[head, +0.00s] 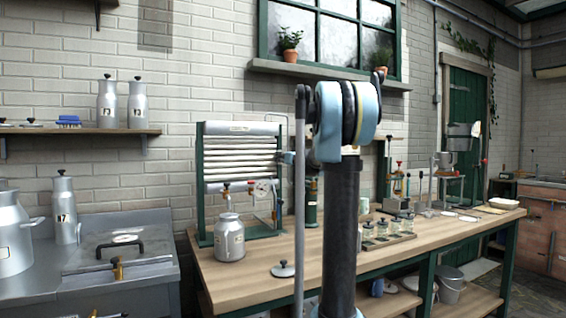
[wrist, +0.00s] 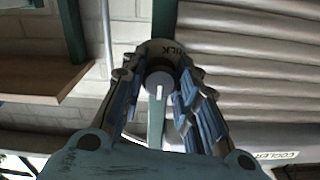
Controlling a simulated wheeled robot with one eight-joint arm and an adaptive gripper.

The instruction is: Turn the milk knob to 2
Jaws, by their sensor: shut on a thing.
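The milk knob (wrist: 160,78) is a round dark grey knob with a short white mark on its lower part in the wrist view. A pale dial with the lettering MILK (wrist: 172,50) shows just above it; its numbers cannot be read. My gripper (wrist: 158,88) has its blue-padded fingers on both sides of the knob and is shut on it. In the head view my arm stands in front of the bench, and only a small light-blue part near the cooler's right edge may be my gripper. The knob cannot be made out there.
The ribbed cooler (head: 242,158) stands on the wooden bench (head: 235,283) and fills the right of the wrist view. A metal milk can (head: 229,240) and a loose lid (head: 283,269) are in front of it. Small jars (head: 382,228) stand to the right.

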